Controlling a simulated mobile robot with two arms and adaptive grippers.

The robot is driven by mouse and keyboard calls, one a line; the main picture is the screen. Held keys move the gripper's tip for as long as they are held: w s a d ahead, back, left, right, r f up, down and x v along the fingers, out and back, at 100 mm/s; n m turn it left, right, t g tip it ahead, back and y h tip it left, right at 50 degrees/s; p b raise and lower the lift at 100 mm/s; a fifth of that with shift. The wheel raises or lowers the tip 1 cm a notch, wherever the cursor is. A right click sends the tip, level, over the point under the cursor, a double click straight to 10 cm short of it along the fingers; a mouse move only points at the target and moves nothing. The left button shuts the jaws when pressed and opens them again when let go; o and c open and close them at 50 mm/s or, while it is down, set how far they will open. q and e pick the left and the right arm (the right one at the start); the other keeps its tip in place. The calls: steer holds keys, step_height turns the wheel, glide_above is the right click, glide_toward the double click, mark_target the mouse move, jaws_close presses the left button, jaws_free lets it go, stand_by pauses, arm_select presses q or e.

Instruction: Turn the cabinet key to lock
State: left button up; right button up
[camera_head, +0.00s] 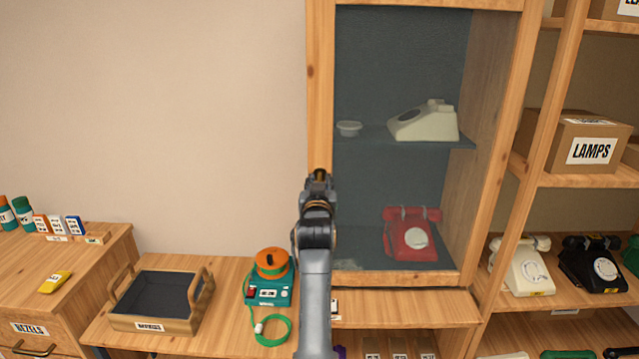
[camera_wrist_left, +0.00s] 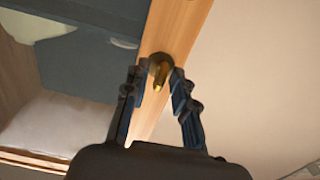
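The tall wooden cabinet (camera_head: 319,80) has a closed-looking front with a dark blue interior. A small brass key (camera_wrist_left: 158,72) sticks out from its left upright, seen in the left wrist view. My left gripper (camera_wrist_left: 159,78) is at the key, one finger on each side. Small gaps show between the fingers and the key, so the gripper looks open around it. In the head view the left gripper (camera_head: 319,178) stands in front of the left upright and hides most of the key. My right gripper is in neither view.
Inside the cabinet are a cream phone (camera_head: 424,122) and a red phone (camera_head: 410,238). Below left are a wooden tray (camera_head: 150,322) and a teal device (camera_head: 268,292) with a green cord. Shelves with phones and a box (camera_head: 575,145) stand at right.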

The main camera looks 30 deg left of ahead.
arm_select(q)
step_height(320, 180, up, 10)
steer(key=shift+r, duration=0.1)
stand_by(0.6)
steer(key=shift+f, duration=0.2)
stand_by(0.3)
